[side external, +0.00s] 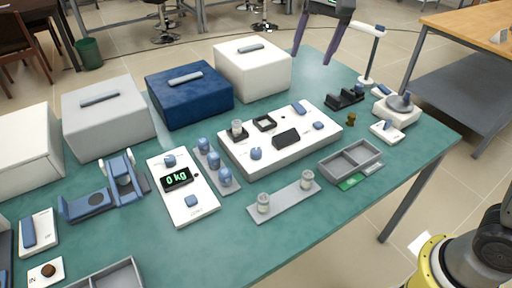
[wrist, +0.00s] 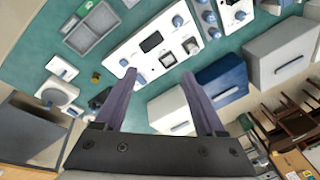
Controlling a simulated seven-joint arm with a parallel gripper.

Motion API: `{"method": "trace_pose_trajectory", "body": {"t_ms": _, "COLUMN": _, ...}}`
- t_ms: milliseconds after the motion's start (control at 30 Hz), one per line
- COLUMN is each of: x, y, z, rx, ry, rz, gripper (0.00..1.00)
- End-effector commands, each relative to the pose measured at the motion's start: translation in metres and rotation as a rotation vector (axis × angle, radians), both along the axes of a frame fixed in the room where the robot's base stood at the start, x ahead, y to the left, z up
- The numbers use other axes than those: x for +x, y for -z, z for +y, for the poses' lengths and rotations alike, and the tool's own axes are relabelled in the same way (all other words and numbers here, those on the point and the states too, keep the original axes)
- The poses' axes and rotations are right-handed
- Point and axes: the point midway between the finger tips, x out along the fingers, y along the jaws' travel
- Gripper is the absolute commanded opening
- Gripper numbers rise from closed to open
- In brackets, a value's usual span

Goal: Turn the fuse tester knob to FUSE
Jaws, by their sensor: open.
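A long white panel (side external: 240,163) stands in the middle of the teal table. It carries a round blue knob (side external: 256,153) at its front left and a smaller blue knob (side external: 318,125) at its right end. A dark display (side external: 286,137) sits between them. The labels are too small to read, so I cannot tell which knob is the fuse tester's or where it points. The panel also shows in the wrist view (wrist: 129,49). My gripper (side external: 312,60) is open and empty, high beyond the panel's far side. Its two purple fingers show apart in the wrist view (wrist: 159,75).
A slim white stand (side external: 371,55) rises at the right rear.

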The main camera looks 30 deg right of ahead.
Motion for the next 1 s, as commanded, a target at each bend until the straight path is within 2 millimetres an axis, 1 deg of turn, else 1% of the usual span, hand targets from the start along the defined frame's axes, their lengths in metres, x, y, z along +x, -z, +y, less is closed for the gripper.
{"method": "trace_pose_trajectory", "body": {"t_ms": 33, "x": 0.019, "y": 0.017, "z": 0.012, "rx": -0.001, "ry": 0.001, "rz": 0.03, "gripper": 0.72}}
{"method": "trace_pose_trajectory", "body": {"t_ms": 100, "x": 0.04, "y": 0.038, "z": 0.026, "rx": -0.005, "ry": 0.0, "rz": 0.066, "gripper": 0.72}}
{"method": "trace_pose_trajectory", "body": {"t_ms": 167, "x": 0.055, "y": 0.059, "z": 0.039, "rx": -0.011, "ry": -0.008, "rz": 0.094, "gripper": 0.72}}
{"method": "trace_pose_trajectory", "body": {"t_ms": 200, "x": 0.063, "y": 0.072, "z": 0.047, "rx": -0.015, "ry": -0.017, "rz": 0.111, "gripper": 0.72}}
{"method": "trace_pose_trajectory", "body": {"t_ms": 300, "x": 0.078, "y": 0.107, "z": 0.064, "rx": -0.028, "ry": -0.043, "rz": 0.154, "gripper": 0.72}}
{"method": "trace_pose_trajectory", "body": {"t_ms": 400, "x": 0.083, "y": 0.137, "z": 0.076, "rx": -0.04, "ry": -0.06, "rz": 0.197, "gripper": 0.72}}
{"method": "trace_pose_trajectory", "body": {"t_ms": 500, "x": 0.081, "y": 0.157, "z": 0.082, "rx": -0.052, "ry": -0.072, "rz": 0.231, "gripper": 0.72}}
{"method": "trace_pose_trajectory", "body": {"t_ms": 667, "x": 0.079, "y": 0.171, "z": 0.086, "rx": -0.056, "ry": -0.081, "rz": 0.244, "gripper": 0.72}}
{"method": "trace_pose_trajectory", "body": {"t_ms": 767, "x": 0.079, "y": 0.183, "z": 0.086, "rx": -0.056, "ry": -0.08, "rz": 0.245, "gripper": 0.72}}
{"method": "trace_pose_trajectory", "body": {"t_ms": 1000, "x": 0.078, "y": 0.23, "z": 0.086, "rx": -0.056, "ry": -0.08, "rz": 0.246, "gripper": 0.72}}
